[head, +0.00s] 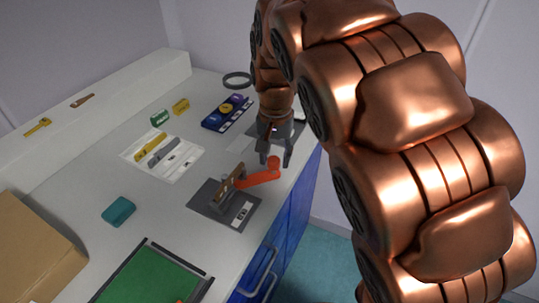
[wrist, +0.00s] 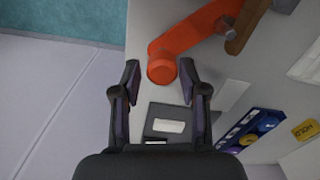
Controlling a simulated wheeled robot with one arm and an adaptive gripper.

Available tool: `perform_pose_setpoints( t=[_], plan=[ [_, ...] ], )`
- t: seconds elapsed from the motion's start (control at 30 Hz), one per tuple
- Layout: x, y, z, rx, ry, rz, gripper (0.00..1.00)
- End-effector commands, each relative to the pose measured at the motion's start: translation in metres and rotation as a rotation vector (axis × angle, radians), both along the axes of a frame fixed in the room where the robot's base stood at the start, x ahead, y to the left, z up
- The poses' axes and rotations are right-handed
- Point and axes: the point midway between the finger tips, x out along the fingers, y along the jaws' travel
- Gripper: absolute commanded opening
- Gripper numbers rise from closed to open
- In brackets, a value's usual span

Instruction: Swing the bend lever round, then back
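The bend lever (head: 258,178) is an orange-red arm with a round knob at its end. It reaches out to the right from a brown upright on a dark base plate (head: 207,207) on the bench. In the wrist view the lever (wrist: 195,30) runs from the brown part at upper right down to its knob (wrist: 161,69). My gripper (head: 274,160) hangs over the knob end, fingers pointing down. In the wrist view my gripper (wrist: 160,82) is open, one finger on each side of the knob, with gaps showing. Whether the fingertips are down at knob height is unclear.
A white tray (head: 187,160) with yellow and grey tools lies left of the device. A blue panel (head: 228,112) sits behind it. A teal block (head: 119,211), a green mat (head: 150,278) and a cardboard box (head: 35,250) are nearer. The bench edge is close on the right.

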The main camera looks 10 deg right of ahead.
Motion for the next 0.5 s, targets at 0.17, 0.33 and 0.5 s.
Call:
perform_pose_setpoints(
  t=[0.17,0.33,0.5],
  plan=[
    [-0.0001,0.0011,0.0006,0.001,0.000,0.002,0.57],
    [-0.0002,0.0015,0.0008,0.002,-0.001,0.003,0.57],
    [0.0002,0.0016,0.0068,0.002,-0.002,0.003,0.57]
  ],
)
